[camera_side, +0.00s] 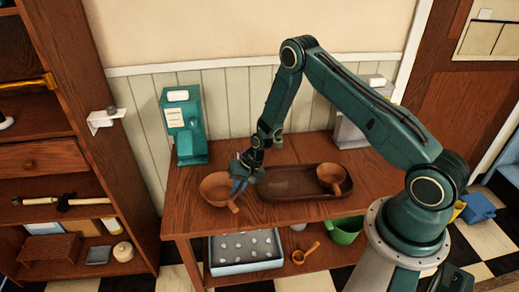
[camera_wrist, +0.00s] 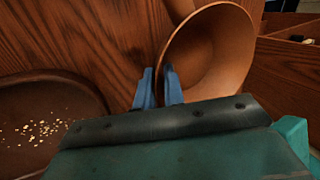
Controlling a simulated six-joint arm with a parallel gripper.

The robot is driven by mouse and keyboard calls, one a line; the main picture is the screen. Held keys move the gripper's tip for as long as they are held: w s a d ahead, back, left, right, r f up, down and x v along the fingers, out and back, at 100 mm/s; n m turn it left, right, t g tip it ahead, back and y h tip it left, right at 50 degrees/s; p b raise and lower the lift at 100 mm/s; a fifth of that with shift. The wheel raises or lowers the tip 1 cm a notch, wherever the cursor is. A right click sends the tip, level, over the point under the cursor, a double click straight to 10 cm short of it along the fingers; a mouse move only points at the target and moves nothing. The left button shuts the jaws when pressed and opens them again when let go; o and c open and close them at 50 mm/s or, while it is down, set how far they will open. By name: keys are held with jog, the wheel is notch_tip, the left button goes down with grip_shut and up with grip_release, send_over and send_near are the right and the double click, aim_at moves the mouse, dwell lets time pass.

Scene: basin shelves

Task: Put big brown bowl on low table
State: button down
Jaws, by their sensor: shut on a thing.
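The big brown bowl (camera_side: 214,188) is at the left end of the wooden table (camera_side: 185,172), left of the dark tray (camera_side: 275,192). It looks tilted, and I cannot tell whether it touches the tabletop. My gripper (camera_side: 239,184) is at the bowl's right side, shut on its rim. In the wrist view the blue fingers of my gripper (camera_wrist: 158,86) pinch the left edge of the bowl (camera_wrist: 215,50), whose hollow faces the camera. A smaller brown bowl (camera_side: 333,175) with a handle sits in the tray's right end.
A teal machine (camera_side: 184,128) stands at the table's back left and a grey one (camera_side: 351,128) behind the tray. Below are a blue-rimmed crate (camera_side: 246,266), an orange ladle (camera_side: 305,253) and a green pot (camera_side: 344,233). A tall shelf (camera_side: 90,150) stands left. Crumbs (camera_wrist: 40,130) lie in the tray.

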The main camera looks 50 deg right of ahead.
jog(key=shift+f, duration=1.15)
jog(key=shift+f, duration=0.1)
jog(key=c, duration=1.8)
grip_release()
jog(key=shift+o, duration=0.2)
jog(key=v, duration=1.2)
